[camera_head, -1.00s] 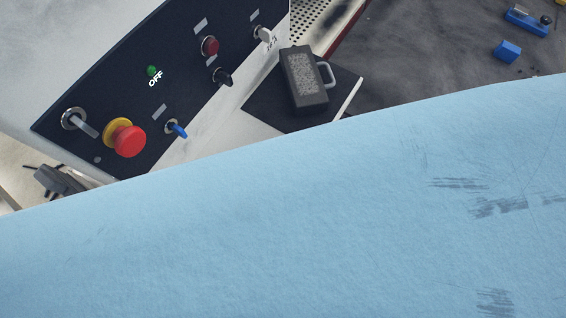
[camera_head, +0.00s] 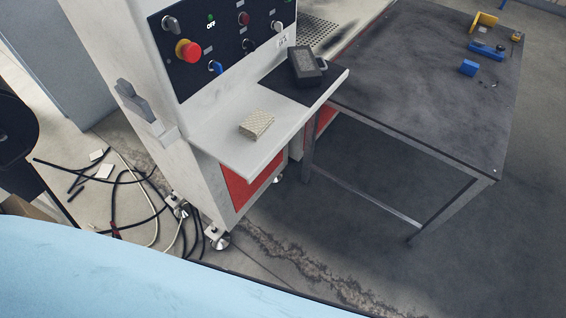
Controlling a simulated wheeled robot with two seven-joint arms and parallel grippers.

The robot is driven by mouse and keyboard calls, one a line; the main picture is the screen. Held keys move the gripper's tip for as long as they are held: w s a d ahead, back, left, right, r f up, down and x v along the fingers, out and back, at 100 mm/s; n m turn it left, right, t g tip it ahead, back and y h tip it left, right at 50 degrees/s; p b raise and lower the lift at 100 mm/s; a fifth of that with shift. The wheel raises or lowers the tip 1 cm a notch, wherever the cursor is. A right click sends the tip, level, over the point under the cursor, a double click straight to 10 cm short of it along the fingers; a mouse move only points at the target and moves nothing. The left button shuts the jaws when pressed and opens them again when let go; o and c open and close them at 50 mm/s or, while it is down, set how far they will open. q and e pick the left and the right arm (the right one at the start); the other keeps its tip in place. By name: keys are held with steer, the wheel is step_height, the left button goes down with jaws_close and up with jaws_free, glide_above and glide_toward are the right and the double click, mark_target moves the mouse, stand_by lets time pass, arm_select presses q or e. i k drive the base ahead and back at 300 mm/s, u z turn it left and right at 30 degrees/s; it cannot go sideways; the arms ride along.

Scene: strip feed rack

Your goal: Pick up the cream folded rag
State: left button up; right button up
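The cream folded rag (camera_head: 256,123) lies on the white shelf (camera_head: 225,142) that sticks out from the front of the machine, near the shelf's middle. Nothing covers it. Neither of my grippers shows in the head view.
A dark box with a handle (camera_head: 306,66) stands on a black mat at the shelf's far end. The machine's panel (camera_head: 225,45) has a red emergency button (camera_head: 188,51). A dark table (camera_head: 430,90) stands to the right. Cables (camera_head: 130,200) lie on the floor at left. A light blue surface (camera_head: 90,270) fills the lower left.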

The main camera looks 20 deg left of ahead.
mark_target(257, 123)
steer(key=u, duration=0.6)
steer(key=i, duration=0.7)
steer(key=u, duration=0.3)
